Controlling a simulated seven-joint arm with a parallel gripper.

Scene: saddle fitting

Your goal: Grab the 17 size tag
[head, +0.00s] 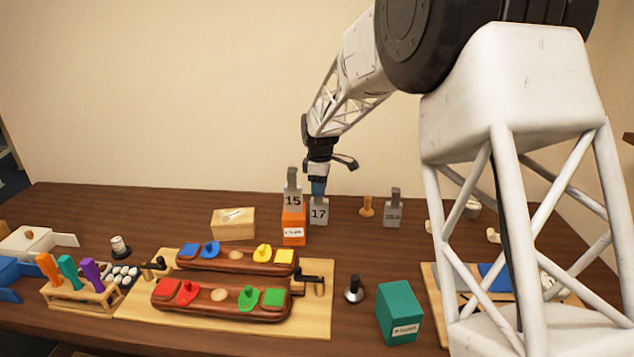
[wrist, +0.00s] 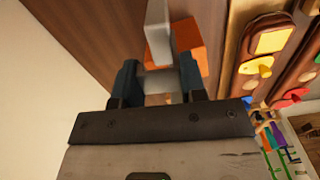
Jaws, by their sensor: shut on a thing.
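The grey 17 size tag (head: 319,213) is upright at the back of the table, just right of the orange block. My gripper (head: 318,187) comes down from above and is shut on the tag's upper part. In the wrist view, my gripper (wrist: 157,85) has its two dark blue fingers on either side of the grey 17 tag (wrist: 158,80). A grey 15 tag (head: 293,199) stands just left of it, on or against the orange block (head: 293,228). I cannot tell whether the 17 tag's base touches the table.
Another grey tag (head: 393,212) and a small wooden peg (head: 367,206) stand to the right. A wooden box (head: 233,224) lies to the left. In front are a board with colourful pieces (head: 315,325) and a green box (head: 399,312). The table behind the tags is clear.

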